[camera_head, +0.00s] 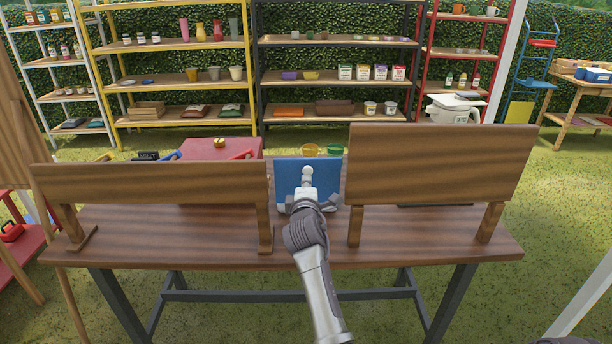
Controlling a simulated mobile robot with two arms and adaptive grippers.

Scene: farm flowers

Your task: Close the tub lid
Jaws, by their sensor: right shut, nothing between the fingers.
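A blue panel (287,172), which looks like the tub lid, stands in the gap between two wooden boards on the table. It appears raised, but its exact tilt is unclear. The tub body is mostly hidden behind it and my arm, and I cannot make out its opening. My right gripper (307,180) is shut and empty, in front of the blue panel and overlapping it in the picture. I cannot tell whether it touches the panel. My left gripper is out of view.
A left wooden board (150,190) and a right wooden board (435,165) stand on the wooden table (190,247), flanking the gap. Yellow and green items (334,149) show behind the panel. A red surface (205,148) lies behind the left board. Stocked shelves stand farther back.

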